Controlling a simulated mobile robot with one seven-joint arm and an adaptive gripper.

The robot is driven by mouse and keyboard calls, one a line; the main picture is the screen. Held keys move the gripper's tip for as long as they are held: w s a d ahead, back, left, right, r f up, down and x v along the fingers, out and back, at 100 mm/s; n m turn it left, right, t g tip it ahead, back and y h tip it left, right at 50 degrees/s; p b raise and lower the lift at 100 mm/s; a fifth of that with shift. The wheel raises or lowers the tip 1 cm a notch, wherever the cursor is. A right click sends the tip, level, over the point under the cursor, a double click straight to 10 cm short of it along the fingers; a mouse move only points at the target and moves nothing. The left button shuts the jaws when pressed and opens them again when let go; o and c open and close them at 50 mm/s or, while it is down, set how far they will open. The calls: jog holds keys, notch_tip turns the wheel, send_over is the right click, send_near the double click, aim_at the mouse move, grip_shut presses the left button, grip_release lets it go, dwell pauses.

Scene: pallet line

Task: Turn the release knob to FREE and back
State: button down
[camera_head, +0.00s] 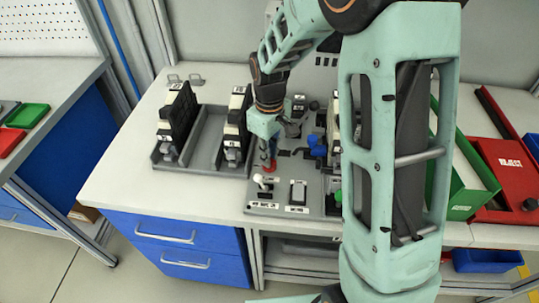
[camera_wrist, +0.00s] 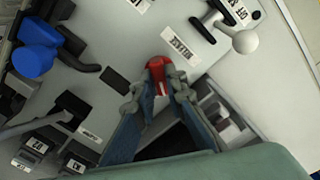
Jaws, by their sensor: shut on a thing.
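A red knob (camera_wrist: 158,66) sits on the grey panel, with a white printed label (camera_wrist: 179,44) beside it that I cannot read surely. My gripper (camera_wrist: 159,88) is shut on this knob, one finger on each side. A white mark shows on the knob between the fingertips. In the head view my gripper (camera_head: 268,157) reaches down to the panel, and a little of the red knob (camera_head: 267,168) shows beneath it. The knob's lower part is hidden by the fingers, and I cannot tell which position it points to.
A white ball-ended lever (camera_wrist: 245,41) stands close to the knob. A blue knob (camera_head: 316,144) is to the right on the panel. A grey rack (camera_head: 205,150) with dark upright units is on the left. A green bin (camera_head: 465,190) and red case (camera_head: 505,165) lie right.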

jog(key=n+p, duration=0.1)
jog(key=n, duration=0.5)
jog(key=shift+n, duration=0.3)
dwell(0.4)
jog(key=c, duration=2)
grip_release()
jog(key=shift+o, duration=0.2)
jog(key=shift+r, duration=0.1)
notch_tip(320, 180, up, 12)
